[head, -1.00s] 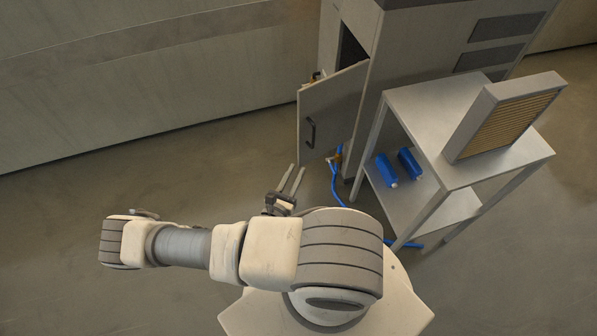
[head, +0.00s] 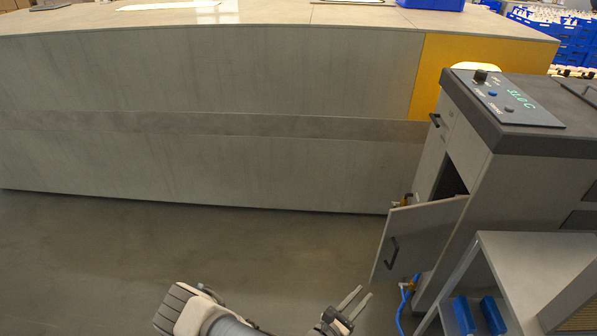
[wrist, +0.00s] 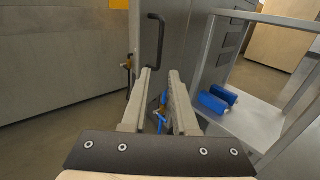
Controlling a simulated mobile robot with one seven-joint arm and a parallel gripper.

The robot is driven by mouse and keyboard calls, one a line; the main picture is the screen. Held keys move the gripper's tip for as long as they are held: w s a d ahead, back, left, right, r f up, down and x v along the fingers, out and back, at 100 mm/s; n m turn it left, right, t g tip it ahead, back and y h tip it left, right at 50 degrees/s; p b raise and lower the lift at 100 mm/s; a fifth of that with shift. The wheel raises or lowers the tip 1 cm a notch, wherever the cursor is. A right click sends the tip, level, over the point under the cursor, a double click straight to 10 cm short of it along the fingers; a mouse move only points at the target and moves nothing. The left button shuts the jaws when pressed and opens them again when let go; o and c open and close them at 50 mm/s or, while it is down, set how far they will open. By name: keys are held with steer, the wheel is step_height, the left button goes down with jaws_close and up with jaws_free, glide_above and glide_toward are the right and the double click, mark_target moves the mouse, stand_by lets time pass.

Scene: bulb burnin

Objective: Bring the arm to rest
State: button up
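My gripper (head: 346,306) is at the bottom of the head view, left of the grey cabinet (head: 520,200). Its two fingers stand apart with nothing between them. The fingers also show in the wrist view (wrist: 160,95), pointing toward the cabinet's open door (wrist: 150,65). In the head view the door (head: 415,238) with its black handle hangs open, with a dark opening behind it. My arm is folded low at the bottom edge, partly cut off by the frame.
A blue hose (head: 402,310) runs down by the cabinet. A long grey counter (head: 210,120) fills the back. The floor (head: 120,250) at left is clear.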

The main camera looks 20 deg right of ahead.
steer(key=a+r+m+g+y+p, duration=0.1)
steer(key=a+r+m+g+y, duration=0.35)
steer(key=r+m, duration=0.65)
steer(key=a+r+m+g+y+p, duration=0.2)
steer(key=a+r+m+g, duration=0.4)
steer(key=r, duration=0.8)
steer(key=s+a+r+m+t+y, duration=0.2)
steer(key=s+r+y, duration=0.1)
steer(key=r, duration=0.5)
steer(key=s+a+r+m+t+y+p, duration=0.1)
steer(key=s+a+r+m+t+y, duration=0.1)
steer(key=r, duration=0.7)
steer(key=s+a+r+m+t+y+p, duration=0.1)
steer(key=s+a+r+m+t+y, duration=0.1)
steer(key=r, duration=0.6)
steer(key=shift+s+r+m+t+y, duration=0.3)
steer(key=shift+s+t+y, duration=0.55)
steer(key=shift+s+y, duration=0.25)
